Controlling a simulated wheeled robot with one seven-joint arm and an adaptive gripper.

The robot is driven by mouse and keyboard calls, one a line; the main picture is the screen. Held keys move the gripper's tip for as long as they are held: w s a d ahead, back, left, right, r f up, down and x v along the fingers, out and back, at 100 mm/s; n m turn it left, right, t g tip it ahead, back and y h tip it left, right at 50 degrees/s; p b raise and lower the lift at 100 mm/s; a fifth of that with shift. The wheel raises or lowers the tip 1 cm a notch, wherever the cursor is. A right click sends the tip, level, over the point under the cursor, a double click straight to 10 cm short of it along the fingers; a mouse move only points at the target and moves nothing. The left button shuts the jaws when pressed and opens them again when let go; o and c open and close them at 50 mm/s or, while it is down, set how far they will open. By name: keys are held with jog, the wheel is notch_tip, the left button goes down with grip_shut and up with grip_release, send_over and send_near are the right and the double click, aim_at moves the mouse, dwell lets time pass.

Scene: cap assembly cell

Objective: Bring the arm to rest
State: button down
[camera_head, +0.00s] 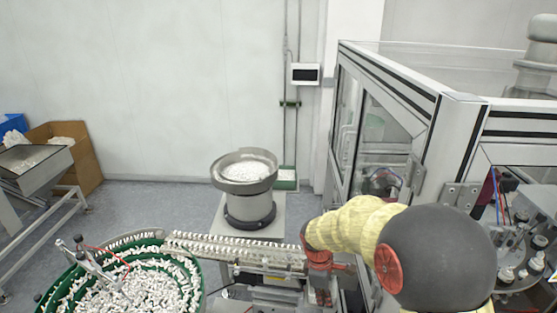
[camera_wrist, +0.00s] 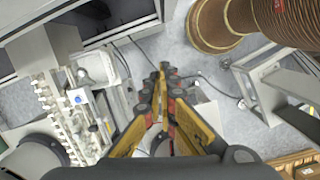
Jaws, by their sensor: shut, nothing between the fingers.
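My gripper (camera_wrist: 164,76) shows in the wrist view, its yellow and black fingers reaching up the middle of the picture. The fingertips are together, with nothing held between them. They hang above the cell's floor and equipment, apart from anything as far as I can see. In the head view, my arm in its yellow cover comes in from the lower right and bends down near the end of the feed track.
A green bowl feeder (camera_head: 192,278) full of white caps stands lower left, joined to a linear track (camera_head: 235,247). A smaller metal bowl (camera_head: 246,184) stands behind. A framed glass enclosure (camera_head: 440,110) is close on the right. Open grey floor (camera_head: 150,208) lies left of centre.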

jog(key=s+d+f+m+t+y+b, duration=0.1)
jog(key=s+d+m+t+b, duration=0.1)
jog(key=s+m+b, duration=0.5)
jog(key=s+d+f+m+t+y+b, duration=0.1)
jog(key=s+m+b, duration=0.6)
jog(key=s+b, duration=0.9)
jog(key=d+f+t+b, duration=0.1)
jog(key=d+t+b, duration=0.1)
jog(key=t+b, duration=0.1)
jog(key=shift+b, duration=0.6)
jog(key=shift+f, duration=0.1)
